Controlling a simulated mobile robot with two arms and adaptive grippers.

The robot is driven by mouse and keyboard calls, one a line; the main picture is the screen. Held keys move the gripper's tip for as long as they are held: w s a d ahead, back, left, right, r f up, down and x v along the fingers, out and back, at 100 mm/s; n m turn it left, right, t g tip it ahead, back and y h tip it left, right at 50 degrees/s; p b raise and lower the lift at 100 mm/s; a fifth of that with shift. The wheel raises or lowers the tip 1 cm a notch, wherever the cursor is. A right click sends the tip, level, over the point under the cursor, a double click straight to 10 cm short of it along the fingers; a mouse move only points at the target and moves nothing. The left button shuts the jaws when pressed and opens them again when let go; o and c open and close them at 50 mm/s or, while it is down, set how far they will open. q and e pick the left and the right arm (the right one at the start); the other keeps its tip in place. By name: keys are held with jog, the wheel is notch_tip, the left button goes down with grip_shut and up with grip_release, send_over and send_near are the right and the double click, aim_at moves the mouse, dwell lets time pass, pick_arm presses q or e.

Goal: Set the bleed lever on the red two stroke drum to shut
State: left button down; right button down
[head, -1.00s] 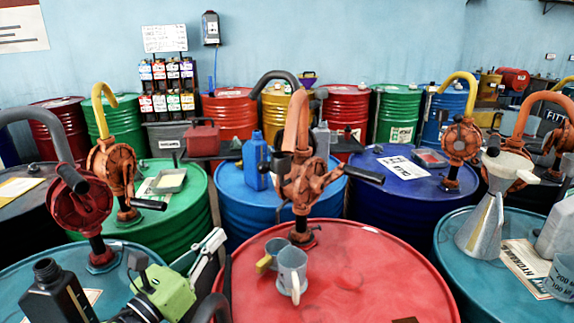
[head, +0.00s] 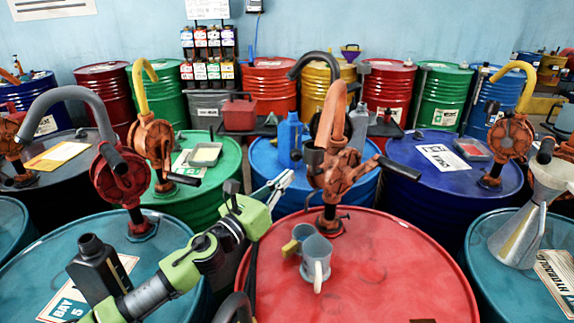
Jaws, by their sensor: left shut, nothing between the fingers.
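The red drum (head: 385,265) stands in the front middle of the head view. Its orange-brown rotary pump (head: 338,170) has an upright spout and a black-gripped crank pointing right. Small fittings show at the pump's foot (head: 328,224), but I cannot tell which is the bleed lever or how it is set. My left gripper (head: 286,180) is shut and empty. It points up and right, left of the pump and apart from it, above the drum's far left edge. My right gripper is not in view.
A black bottle (head: 97,265) and a red pump (head: 122,180) stand on the teal drum at left. The red drum's right side is mostly clear.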

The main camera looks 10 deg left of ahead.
pick_arm(q)
jog(key=shift+w+d+r, duration=0.15)
jog(key=shift+w+r, duration=0.3)
jog(key=shift+r, duration=0.25)
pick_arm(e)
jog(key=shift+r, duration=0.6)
pick_arm(q)
jog(key=shift+r+p, duration=0.1)
jog(key=shift+p, duration=0.25)
jog(key=shift+w+r+p, duration=0.1)
jog(key=shift+r+p, duration=0.25)
jog(key=shift+r, duration=0.05)
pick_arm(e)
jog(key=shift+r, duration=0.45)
